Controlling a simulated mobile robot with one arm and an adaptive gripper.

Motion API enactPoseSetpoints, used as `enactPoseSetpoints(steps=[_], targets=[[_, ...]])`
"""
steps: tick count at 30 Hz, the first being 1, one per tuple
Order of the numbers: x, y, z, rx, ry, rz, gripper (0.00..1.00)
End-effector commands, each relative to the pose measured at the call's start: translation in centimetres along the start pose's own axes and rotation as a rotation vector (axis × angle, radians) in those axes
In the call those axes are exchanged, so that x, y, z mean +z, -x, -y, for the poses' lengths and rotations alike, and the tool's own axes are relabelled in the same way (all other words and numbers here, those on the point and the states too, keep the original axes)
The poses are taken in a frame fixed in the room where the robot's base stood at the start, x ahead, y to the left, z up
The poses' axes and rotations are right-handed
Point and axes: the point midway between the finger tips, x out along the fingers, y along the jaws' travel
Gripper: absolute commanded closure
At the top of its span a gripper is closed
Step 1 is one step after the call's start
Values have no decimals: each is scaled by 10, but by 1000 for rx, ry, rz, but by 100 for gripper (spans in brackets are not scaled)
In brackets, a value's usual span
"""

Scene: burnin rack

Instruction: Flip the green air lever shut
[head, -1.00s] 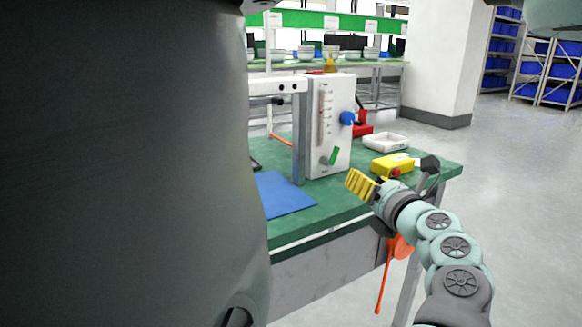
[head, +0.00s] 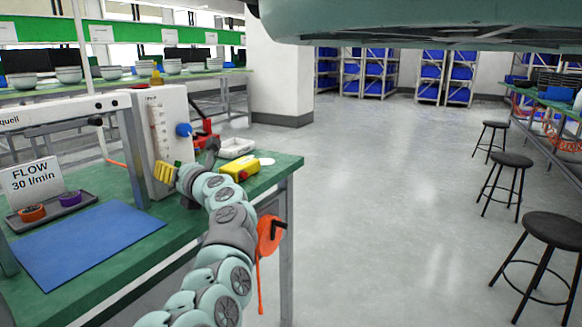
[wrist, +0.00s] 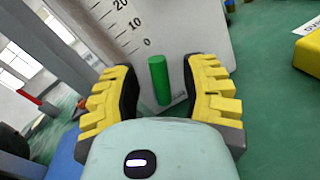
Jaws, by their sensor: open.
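The green air lever (wrist: 159,80) stands between the two yellow fingers of my gripper (wrist: 164,98) in the wrist view, on the lower front of the white flow meter panel (wrist: 185,30). The fingers are open, one on each side of the lever, with gaps showing. In the head view my gripper (head: 167,172) is at the lower front of the white panel (head: 163,110). There a small bit of the green lever (head: 177,164) shows behind the gripper; the rest is hidden.
A blue knob (head: 184,130) sticks out of the panel's right side. A blue mat (head: 85,243) and a flow sign (head: 32,184) are left. Stools stand far right.

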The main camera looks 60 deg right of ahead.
Motion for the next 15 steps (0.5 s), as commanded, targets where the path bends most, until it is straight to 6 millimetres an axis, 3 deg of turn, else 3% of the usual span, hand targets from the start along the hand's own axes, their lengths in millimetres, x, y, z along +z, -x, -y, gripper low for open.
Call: enactPoseSetpoints(steps=[7, 15], targets=[[0, 0, 0, 0, 0, -1, 52], [0, 0, 0, -1, 0, -1, 80]])
